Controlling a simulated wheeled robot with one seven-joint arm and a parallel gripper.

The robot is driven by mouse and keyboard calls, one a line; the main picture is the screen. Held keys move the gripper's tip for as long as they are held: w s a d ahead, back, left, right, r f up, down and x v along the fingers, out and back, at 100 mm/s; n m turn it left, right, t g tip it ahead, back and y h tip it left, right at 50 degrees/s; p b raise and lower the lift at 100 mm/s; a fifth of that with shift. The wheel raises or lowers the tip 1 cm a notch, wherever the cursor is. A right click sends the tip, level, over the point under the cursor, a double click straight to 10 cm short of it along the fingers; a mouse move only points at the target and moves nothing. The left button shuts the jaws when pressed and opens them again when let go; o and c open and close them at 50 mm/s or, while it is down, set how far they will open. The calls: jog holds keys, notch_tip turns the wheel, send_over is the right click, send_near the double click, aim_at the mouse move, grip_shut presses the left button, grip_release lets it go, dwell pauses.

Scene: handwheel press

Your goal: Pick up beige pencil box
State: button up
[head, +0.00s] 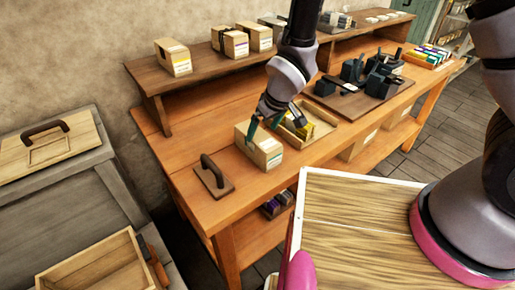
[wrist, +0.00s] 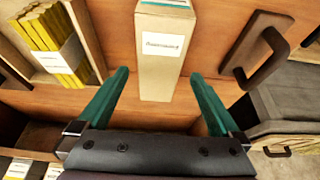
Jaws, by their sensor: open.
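My gripper (head: 265,127) is open at the top of the box. In the wrist view its green fingers (wrist: 160,75) are spread on either side of the box, with visible gaps at both sides. I cannot tell how far down the box the fingertips reach.
A wooden block with a dark handle (head: 214,176) lies left of the box. A wooden tray of yellow pencils (head: 318,131) stands close on its right. Similar boxes (head: 174,58) stand on the raised shelf (head: 200,79) behind. Dark tools (head: 375,82) sit farther right.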

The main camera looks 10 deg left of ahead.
aim_at(260, 137)
jog(key=x, duration=0.4)
jog(key=shift+f, duration=0.15)
jog(key=shift+d+x, duration=0.15)
jog(key=shift+x, duration=1.15)
jog(key=shift+d+x, duration=0.15)
jog(key=shift+x, duration=1.15)
jog(key=shift+s+f, duration=0.15)
jog(key=c, duration=1.4)
